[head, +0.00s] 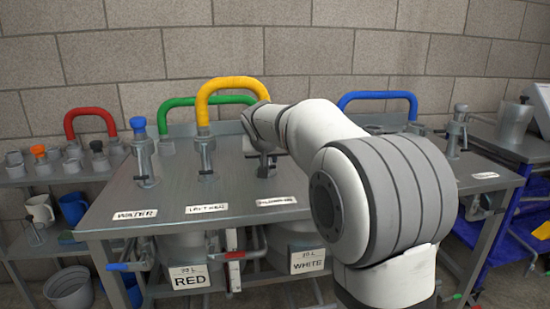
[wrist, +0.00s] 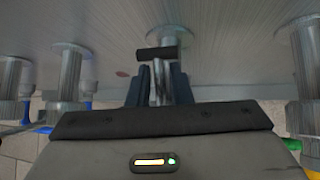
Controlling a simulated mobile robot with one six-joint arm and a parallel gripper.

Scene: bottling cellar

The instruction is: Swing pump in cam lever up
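The third fitting from the left on the steel bench has a dark cam lever (head: 266,161); its label (head: 276,201) is too blurred to read surely. My gripper is at this fitting, mostly hidden behind my arm in the head view. In the wrist view my gripper (wrist: 160,88) has its two dark fingers close on both sides of a thin metal lever piece (wrist: 157,78), with no clear gap. A dark crossbar (wrist: 157,54) shows just beyond the fingertips, in front of the round fitting base (wrist: 168,36).
Green (head: 180,104), red (head: 88,114) and blue hoses (head: 376,97) arch behind. Tanks marked RED (head: 189,277) and WHITE (head: 308,262) sit below the bench.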

